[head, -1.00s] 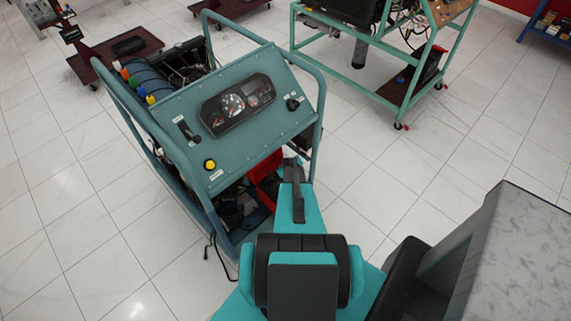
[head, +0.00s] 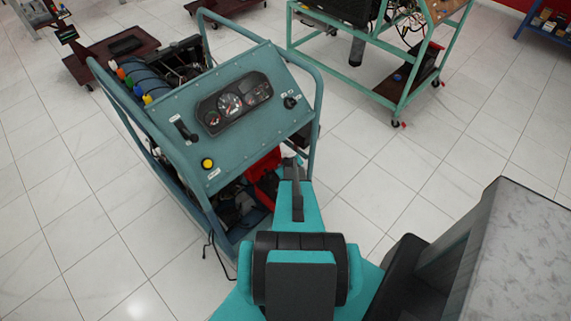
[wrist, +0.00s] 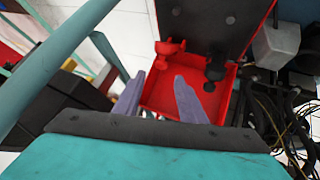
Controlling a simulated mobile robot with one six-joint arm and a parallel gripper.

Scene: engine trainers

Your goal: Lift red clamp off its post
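The red clamp (wrist: 168,50) shows in the wrist view at the upper left of an open red box (wrist: 225,90). A black clamp (wrist: 215,70) is to its right. The posts under the clamps cannot be made out clearly. My gripper (wrist: 159,78) is open, its two grey fingers apart and pointing toward the red clamp. The fingertips lie just below the clamp in the picture, with nothing between them. In the head view the red box (head: 265,170) is partly visible beneath the engine trainer's panel; my arm hides the gripper and clamp.
A dark panel with a red edge (wrist: 225,20) rises behind the clamps. A teal frame tube (wrist: 60,50) crosses the wrist view at left. Cables (wrist: 285,125) and a grey block (wrist: 275,45) are at right. The trainer's gauge panel (head: 255,125) overhangs the box.

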